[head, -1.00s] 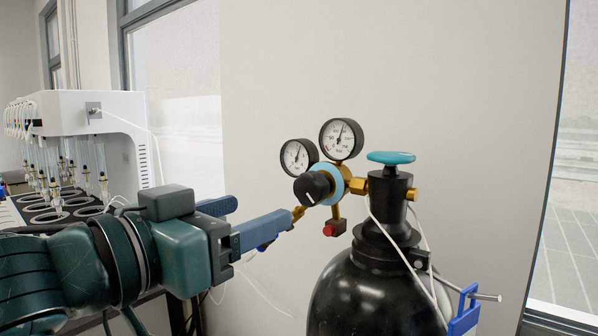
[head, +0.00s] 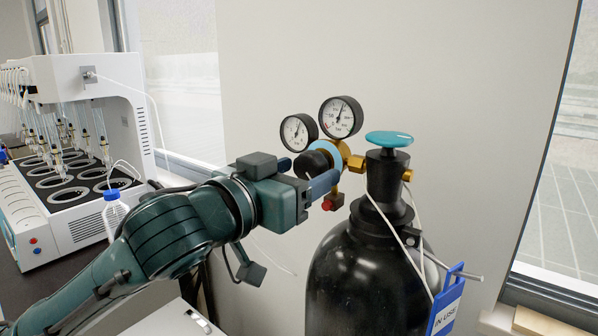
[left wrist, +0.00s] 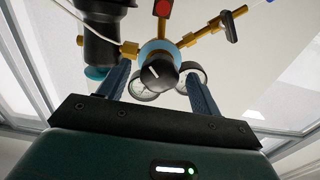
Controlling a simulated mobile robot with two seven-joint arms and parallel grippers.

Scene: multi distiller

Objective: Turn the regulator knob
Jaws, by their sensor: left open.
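The black regulator knob (head: 309,162) with a white pointer mark sits in front of a light-blue ring on the brass regulator (head: 355,162). My left gripper (head: 311,173) is open, with one finger on either side of the knob in the head view. In the left wrist view the knob (left wrist: 158,73) lies between the two blue fingers of my left gripper (left wrist: 157,80), with gaps visible on both sides. The fingers partly hide the knob in the head view. My right gripper is not in view.
Two round gauges (head: 341,117) sit above the knob. The black gas cylinder (head: 350,270) has a teal valve wheel (head: 389,139), a white cord and a blue "IN USE" tag (head: 446,305). A white distiller (head: 60,110) and a blue-capped bottle (head: 115,213) stand left.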

